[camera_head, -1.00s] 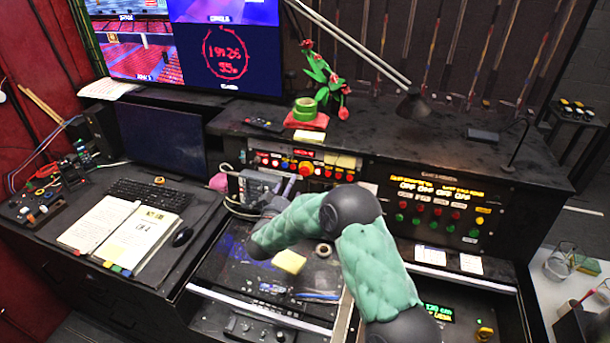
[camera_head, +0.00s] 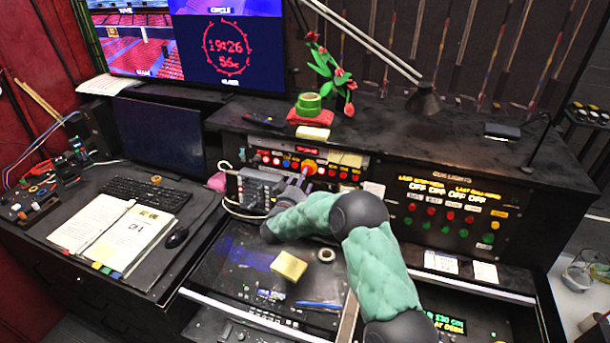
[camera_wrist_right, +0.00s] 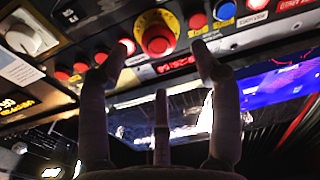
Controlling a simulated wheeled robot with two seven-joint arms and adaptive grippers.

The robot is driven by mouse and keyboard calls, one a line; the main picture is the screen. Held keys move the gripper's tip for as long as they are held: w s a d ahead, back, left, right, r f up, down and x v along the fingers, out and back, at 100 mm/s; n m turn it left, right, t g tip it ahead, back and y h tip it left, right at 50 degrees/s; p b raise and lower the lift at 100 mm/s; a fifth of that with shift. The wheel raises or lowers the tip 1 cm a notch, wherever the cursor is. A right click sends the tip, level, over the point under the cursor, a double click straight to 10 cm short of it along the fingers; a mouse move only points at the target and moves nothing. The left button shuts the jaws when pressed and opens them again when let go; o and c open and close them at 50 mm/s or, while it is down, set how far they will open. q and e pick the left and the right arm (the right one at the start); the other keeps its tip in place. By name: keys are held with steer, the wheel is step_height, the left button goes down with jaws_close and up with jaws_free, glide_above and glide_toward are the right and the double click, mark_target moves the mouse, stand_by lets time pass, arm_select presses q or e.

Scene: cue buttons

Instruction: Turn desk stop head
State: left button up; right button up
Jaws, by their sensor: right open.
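The desk stop head is a red mushroom knob (camera_head: 309,168) on a yellow collar, on the upright cue panel at the back of the desk. In the right wrist view the red knob (camera_wrist_right: 157,40) and its yellow collar sit at the top centre. My right gripper (camera_head: 298,181) is just in front of and below the knob in the head view. In the wrist view the open right gripper (camera_wrist_right: 160,50) has its outer fingertips on either side of the knob; whether they touch it I cannot tell. My left gripper is not in view.
Small red, blue and white buttons (camera_wrist_right: 197,20) flank the knob closely. A grey box (camera_head: 257,188) stands left of my gripper. A yellow sponge-like block (camera_head: 289,265) and a tape roll (camera_head: 326,254) lie on the desk below my arm. A lamp (camera_head: 425,100) overhangs at right.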

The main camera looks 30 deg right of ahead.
steer(key=x, duration=0.4)
steer(key=shift+d+r, duration=0.1)
steer(key=c, duration=1.1)
